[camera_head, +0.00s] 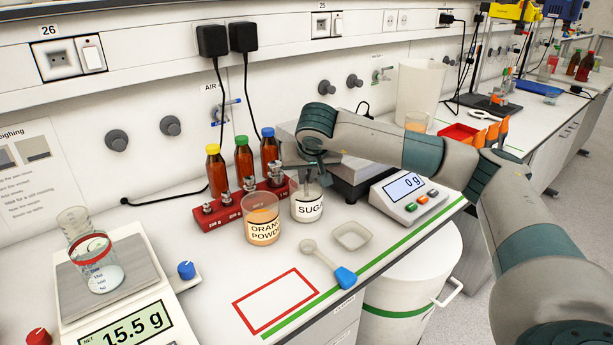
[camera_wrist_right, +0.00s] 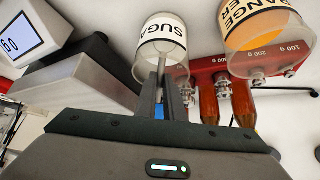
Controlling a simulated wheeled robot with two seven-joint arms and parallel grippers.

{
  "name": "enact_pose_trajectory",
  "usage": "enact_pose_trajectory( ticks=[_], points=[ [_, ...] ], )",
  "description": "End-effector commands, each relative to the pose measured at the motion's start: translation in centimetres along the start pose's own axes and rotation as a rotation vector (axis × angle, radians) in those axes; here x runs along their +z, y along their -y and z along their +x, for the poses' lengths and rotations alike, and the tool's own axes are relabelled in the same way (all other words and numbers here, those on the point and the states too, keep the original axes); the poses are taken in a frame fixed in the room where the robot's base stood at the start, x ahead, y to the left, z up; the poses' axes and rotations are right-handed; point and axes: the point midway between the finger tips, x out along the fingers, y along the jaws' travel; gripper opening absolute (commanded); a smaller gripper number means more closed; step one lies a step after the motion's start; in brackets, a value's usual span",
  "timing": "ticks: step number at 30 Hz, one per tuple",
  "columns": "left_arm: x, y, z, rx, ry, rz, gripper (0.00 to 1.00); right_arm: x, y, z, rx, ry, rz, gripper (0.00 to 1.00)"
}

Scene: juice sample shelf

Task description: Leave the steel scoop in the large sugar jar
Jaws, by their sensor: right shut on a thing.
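The sugar jar (camera_head: 307,210), clear glass with white contents and a "SUGAR" label, stands upright on the bench; it also shows in the right wrist view (camera_wrist_right: 146,68). My right gripper (camera_head: 312,168) is over the jar's mouth, fingers pointing down. It is shut on a thin grey piece, which looks like the steel scoop (camera_head: 311,186), reaching down into the jar. My left gripper is not in view.
The orange powder jar (camera_head: 263,232) stands close left of the sugar jar. Behind are a red weight rack (camera_head: 222,215) and several bottles. A scale reading 0 g (camera_head: 405,190) is at right. A blue-handled scoop (camera_head: 330,262) and weighing boat (camera_head: 351,235) lie in front.

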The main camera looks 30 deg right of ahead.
Motion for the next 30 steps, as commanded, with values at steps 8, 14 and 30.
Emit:
enact_pose_trajectory(
  ticks=[8,14,30],
  points=[
    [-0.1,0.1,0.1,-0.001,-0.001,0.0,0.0,0.0,0.0,0.0,0.0,0.0,0.0,0.3],
    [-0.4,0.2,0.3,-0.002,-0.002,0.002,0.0,0.0,0.0,0.0,0.0,0.0,0.0,0.3],
    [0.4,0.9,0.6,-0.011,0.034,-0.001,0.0,0.0,0.1,-4.3,-0.003,-0.004,0.0,0.3]
  ],
)
